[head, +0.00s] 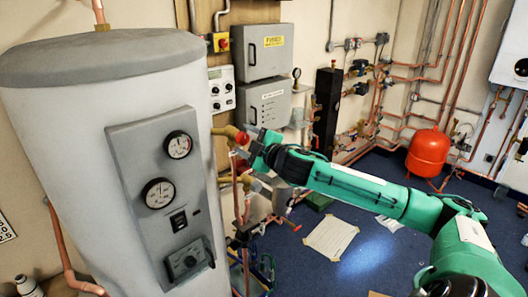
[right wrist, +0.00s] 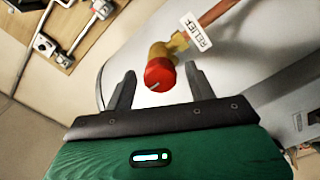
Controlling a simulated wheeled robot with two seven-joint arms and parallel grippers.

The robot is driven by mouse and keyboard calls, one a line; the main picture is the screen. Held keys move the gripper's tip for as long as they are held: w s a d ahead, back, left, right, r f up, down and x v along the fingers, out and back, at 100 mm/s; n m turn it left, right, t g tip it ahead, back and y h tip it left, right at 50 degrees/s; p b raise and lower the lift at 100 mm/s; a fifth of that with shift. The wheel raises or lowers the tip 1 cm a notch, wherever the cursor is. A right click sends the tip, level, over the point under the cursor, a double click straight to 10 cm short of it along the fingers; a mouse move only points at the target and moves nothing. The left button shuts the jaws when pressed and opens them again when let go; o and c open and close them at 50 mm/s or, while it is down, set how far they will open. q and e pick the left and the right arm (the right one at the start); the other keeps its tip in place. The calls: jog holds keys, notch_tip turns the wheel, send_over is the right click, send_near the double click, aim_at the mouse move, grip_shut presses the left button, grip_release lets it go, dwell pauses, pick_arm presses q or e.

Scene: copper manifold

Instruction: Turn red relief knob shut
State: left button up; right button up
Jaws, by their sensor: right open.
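The red relief knob (right wrist: 160,74) sits on the end of a brass valve (right wrist: 162,50) in the right wrist view, with a white mark on its face. A white tag reading RELIEF (right wrist: 196,32) hangs by the pipe. In the head view the red knob (head: 242,138) shows beside the grey cylinder. My right gripper (right wrist: 160,88) is open, its two dark fingers on either side of the knob with gaps showing; I cannot tell how deep the knob lies between them. In the head view my right gripper (head: 254,146) is at the knob. My left gripper is not in view.
The large grey cylinder (head: 60,130) with a gauge panel (head: 135,165) stands close on the left. Grey boxes (head: 262,50) hang on the wall behind. A red tank (head: 428,152) and copper pipes are at the right.

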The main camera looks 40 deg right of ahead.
jog(key=s, duration=0.1)
jog(key=s+b, duration=0.1)
jog(key=s, duration=0.1)
jog(key=s+b, duration=0.1)
jog(key=shift+s+d+f, duration=0.15)
jog(key=shift+s+f, duration=0.05)
jog(key=shift+f, duration=0.05)
jog(key=b, duration=0.3)
send_near(245, 142)
jog(key=shift+s, duration=0.85)
jog(key=shift+s+d+r, duration=0.2)
jog(key=shift+s+r, duration=0.1)
jog(key=shift+s, duration=0.5)
